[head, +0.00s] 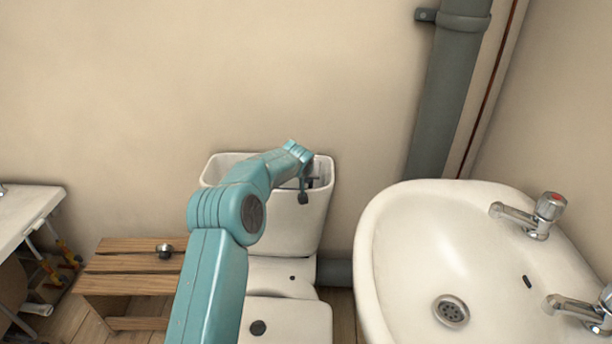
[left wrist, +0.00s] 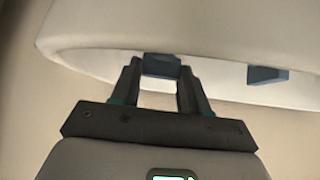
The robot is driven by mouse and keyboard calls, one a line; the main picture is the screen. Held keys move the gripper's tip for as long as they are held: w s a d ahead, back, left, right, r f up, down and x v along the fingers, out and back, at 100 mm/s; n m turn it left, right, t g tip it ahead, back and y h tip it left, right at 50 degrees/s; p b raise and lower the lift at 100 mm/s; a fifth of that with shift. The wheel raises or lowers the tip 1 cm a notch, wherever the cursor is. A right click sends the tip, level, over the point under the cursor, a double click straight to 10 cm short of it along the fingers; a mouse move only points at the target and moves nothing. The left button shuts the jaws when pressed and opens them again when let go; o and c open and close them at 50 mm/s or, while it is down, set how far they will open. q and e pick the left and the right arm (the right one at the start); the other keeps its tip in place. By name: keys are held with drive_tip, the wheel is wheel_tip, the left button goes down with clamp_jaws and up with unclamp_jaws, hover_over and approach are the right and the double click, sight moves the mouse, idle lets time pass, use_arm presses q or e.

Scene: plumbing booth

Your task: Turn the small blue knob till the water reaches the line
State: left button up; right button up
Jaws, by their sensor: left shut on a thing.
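A white open-topped cistern (head: 220,168) stands against the wall in the head view. My left gripper (left wrist: 160,68) reaches over its right part; in the head view my arm hides much of the opening, and the fingertips cannot be made out. In the left wrist view the two dark fingers are shut on a blue-grey piece (left wrist: 161,66), which looks to be the small blue knob. A second blue-grey piece (left wrist: 268,75) sits apart to its right, below a white curved wall (left wrist: 200,28). The water and the line cannot be seen. My right gripper is not in view.
A white basin (head: 400,230) with two chrome taps (head: 540,215) stands to the right. A grey pipe (head: 448,100) runs down the wall behind. A wooden bench (head: 125,262) with a small metal item (head: 165,251) is at left. A white-topped table (head: 25,215) is farther left.

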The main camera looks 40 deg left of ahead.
use_arm(q)
drive_tip(key=o, duration=1.1)
drive_tip(key=shift+c, duration=0.2)
drive_tip(key=b+v, duration=0.1)
drive_tip(key=v, duration=1.5)
drive_tip(key=shift+r, duration=0.2)
drive_tip(key=shift+s, duration=0.1)
